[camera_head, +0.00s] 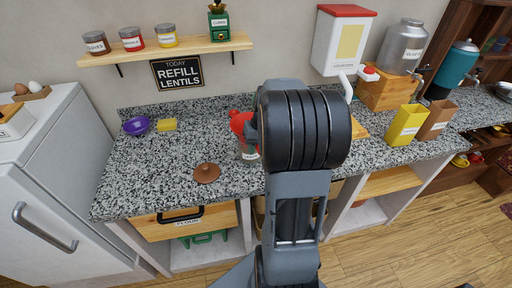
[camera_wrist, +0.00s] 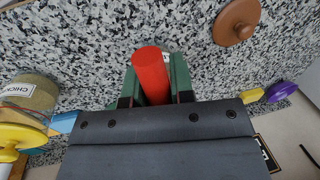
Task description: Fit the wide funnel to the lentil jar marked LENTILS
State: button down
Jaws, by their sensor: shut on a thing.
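A red funnel (camera_head: 238,122) shows in the head view at the left of my arm, partly hidden by it. A clear jar with a white label (camera_head: 250,154) stands just below it on the counter. Its label is too small to read, and I cannot tell whether the funnel touches the jar. In the wrist view my gripper (camera_wrist: 154,88) has its green fingers shut on a red cylindrical part of the funnel (camera_wrist: 151,72). A bit of white label shows behind it. The funnel's other parts are hidden in that view.
A brown knobbed lid (camera_head: 206,173) lies left on the counter. A purple bowl (camera_head: 136,125) and yellow sponge (camera_head: 167,125) lie farther back. A jar marked CHICK… (camera_wrist: 34,92) and a yellow object (camera_wrist: 20,136) are at left in the wrist view. Yellow (camera_head: 407,125) and brown containers stand right.

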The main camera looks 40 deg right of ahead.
jog(key=shift+f+b, duration=0.3)
jog(key=shift+f, duration=0.2)
jog(key=c, duration=0.9)
grip_release()
notch_tip(320, 180, up, 14)
jog(key=s+d, duration=0.1)
jog(key=d, duration=0.1)
jog(key=shift+d+f, duration=0.15)
jog(key=shift+d, duration=0.1)
